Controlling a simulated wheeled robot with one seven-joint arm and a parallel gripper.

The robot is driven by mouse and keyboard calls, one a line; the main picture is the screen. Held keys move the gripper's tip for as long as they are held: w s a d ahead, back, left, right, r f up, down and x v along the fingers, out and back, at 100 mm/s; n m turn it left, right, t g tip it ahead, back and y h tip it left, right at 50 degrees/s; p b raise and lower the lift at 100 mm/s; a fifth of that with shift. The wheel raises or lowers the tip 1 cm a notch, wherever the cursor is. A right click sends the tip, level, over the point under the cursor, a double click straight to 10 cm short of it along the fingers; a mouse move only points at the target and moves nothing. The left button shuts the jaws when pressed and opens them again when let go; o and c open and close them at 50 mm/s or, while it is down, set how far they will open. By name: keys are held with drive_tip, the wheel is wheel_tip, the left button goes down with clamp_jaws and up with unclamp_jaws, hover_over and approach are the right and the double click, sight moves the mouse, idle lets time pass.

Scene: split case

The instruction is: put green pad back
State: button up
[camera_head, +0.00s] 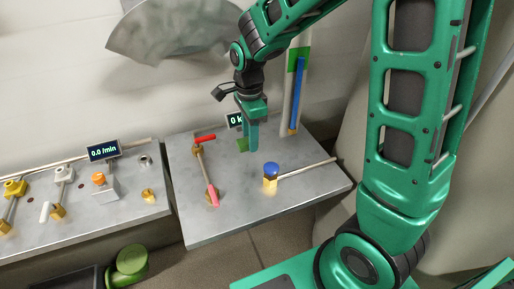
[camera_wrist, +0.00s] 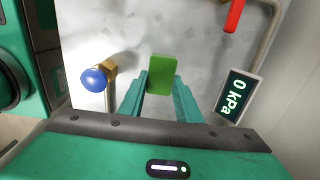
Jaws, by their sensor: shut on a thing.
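The green pad (camera_wrist: 163,73) is a small flat block, seen in the wrist view between the fingertips of my gripper (camera_wrist: 162,88). My gripper is shut on it. In the head view the green pad (camera_head: 242,145) shows just left of my gripper (camera_head: 252,138), over the back part of the right metal bench. The fingers point down. I cannot tell whether the pad touches the bench top.
A blue-knobbed brass valve (camera_head: 271,172) stands on the right bench (camera_head: 235,220), with a red-handled pipe (camera_head: 206,170) at left. A "0 kPa" display (camera_wrist: 237,96) is close beside my gripper. A blue-and-green gauge tube (camera_head: 297,90) stands behind. A second bench (camera_head: 90,215) is at left.

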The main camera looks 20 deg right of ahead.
sight(258, 156)
drive_tip(key=d+f, duration=0.1)
drive_tip(key=d, duration=0.1)
drive_tip(key=shift+w+d+f, duration=0.35)
drive_tip(key=shift+d, duration=0.05)
drive_tip(key=shift+f, duration=2.05)
drive_tip(key=shift+f, duration=0.1)
drive_tip(key=o, duration=1.1)
wheel_tip(258, 156, up, 12)
